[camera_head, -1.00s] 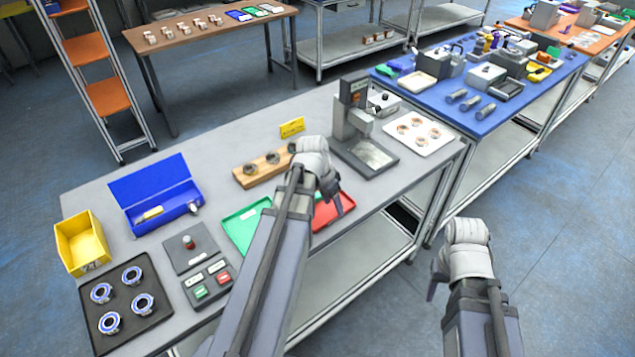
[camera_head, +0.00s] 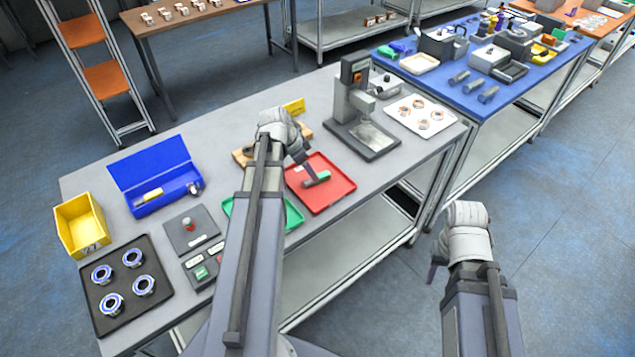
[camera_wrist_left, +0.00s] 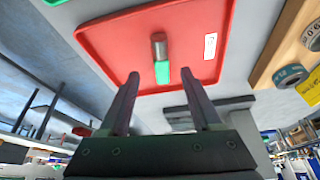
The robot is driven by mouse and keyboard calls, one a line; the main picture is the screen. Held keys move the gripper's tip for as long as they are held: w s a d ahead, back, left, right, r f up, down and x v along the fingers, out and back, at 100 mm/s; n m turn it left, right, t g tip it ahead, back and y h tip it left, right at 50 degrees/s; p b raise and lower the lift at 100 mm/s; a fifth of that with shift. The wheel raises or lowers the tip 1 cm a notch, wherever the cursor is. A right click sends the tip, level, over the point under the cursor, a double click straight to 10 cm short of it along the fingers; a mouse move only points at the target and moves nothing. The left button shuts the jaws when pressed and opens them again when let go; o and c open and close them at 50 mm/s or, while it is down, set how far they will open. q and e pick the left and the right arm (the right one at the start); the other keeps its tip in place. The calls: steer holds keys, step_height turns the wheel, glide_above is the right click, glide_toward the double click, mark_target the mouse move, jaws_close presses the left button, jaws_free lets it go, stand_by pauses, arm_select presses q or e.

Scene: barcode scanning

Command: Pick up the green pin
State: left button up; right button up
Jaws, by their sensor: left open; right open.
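The green pin (camera_head: 317,180) lies on the red tray (camera_head: 334,194) near the front of the grey table. In the left wrist view the pin (camera_wrist_left: 162,72) has a green end and a grey-brown metal end, and it lies on the red tray (camera_wrist_left: 115,40). My left gripper (camera_head: 309,177) is over the tray close to the pin. In the left wrist view its two open fingers (camera_wrist_left: 160,90) point toward the pin, with the green end just beyond and between the tips. My right gripper (camera_head: 437,268) hangs over the floor beside the table, away from the tray.
A green tray (camera_head: 293,212) is left of the red one, partly behind my left arm. A wooden block (camera_head: 241,157) with round parts is behind the gripper. A grey press (camera_head: 358,115) stands to the right. A blue box (camera_head: 160,180) sits further left.

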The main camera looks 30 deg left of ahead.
arm_select(q)
steer(key=shift+w+b+x, duration=0.2)
steer(key=shift+b+x, duration=2.2)
steer(key=shift+x, duration=0.2)
steer(key=shift+r, duration=0.2)
jaws_close()
